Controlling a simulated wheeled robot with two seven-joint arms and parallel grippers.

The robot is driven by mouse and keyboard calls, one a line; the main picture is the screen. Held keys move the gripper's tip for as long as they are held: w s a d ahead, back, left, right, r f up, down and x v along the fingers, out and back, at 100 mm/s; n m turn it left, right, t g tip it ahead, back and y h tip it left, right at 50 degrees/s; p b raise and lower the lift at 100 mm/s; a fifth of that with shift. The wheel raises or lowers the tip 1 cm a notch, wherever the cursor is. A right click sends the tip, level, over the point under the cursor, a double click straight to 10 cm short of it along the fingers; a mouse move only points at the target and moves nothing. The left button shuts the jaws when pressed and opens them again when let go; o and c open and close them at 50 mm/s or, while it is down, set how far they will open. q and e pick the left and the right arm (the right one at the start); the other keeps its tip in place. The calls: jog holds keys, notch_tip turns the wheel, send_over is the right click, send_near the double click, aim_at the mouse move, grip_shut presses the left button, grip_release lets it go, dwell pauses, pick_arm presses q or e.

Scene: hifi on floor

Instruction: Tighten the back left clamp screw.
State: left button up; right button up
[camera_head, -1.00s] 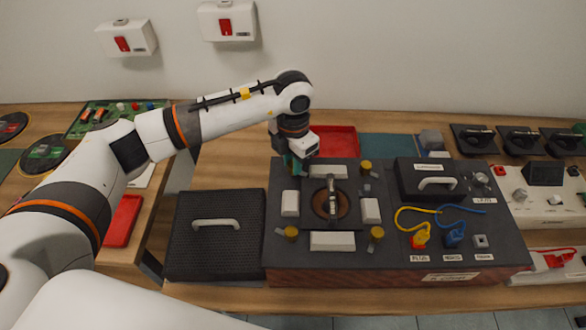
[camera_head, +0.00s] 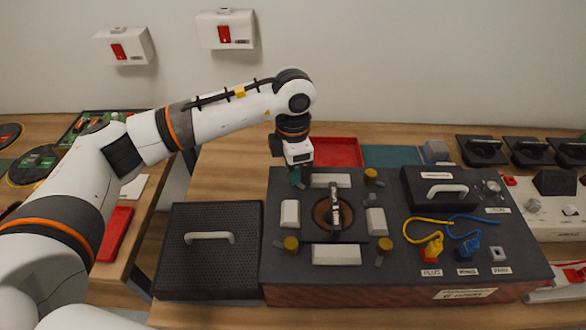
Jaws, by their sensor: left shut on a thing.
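My left gripper (camera_head: 295,180) points down at the back left corner of the clamp plate on the dark hi-fi unit (camera_head: 320,272). It is shut on the back left clamp screw, which its fingers hide. Three other clamp screws with brass-yellow knobs show: back right (camera_head: 371,175), front left (camera_head: 291,244) and front right (camera_head: 385,244). Between them, light pads surround a round brown recess (camera_head: 321,214) with a metal arm across it. My right gripper is not in view.
A dark perforated cover with a handle (camera_head: 210,265) lies left of the unit. A red tray (camera_head: 337,150) lies behind it. The wood behind the cover is clear.

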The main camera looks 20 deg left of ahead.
pick_arm(q)
jog(key=shift+r, duration=0.1)
jog(key=o, duration=1)
notch_tip(320, 180, up, 12)
jog(key=shift+f+b, duration=0.1)
jog(key=shift+b, duration=1)
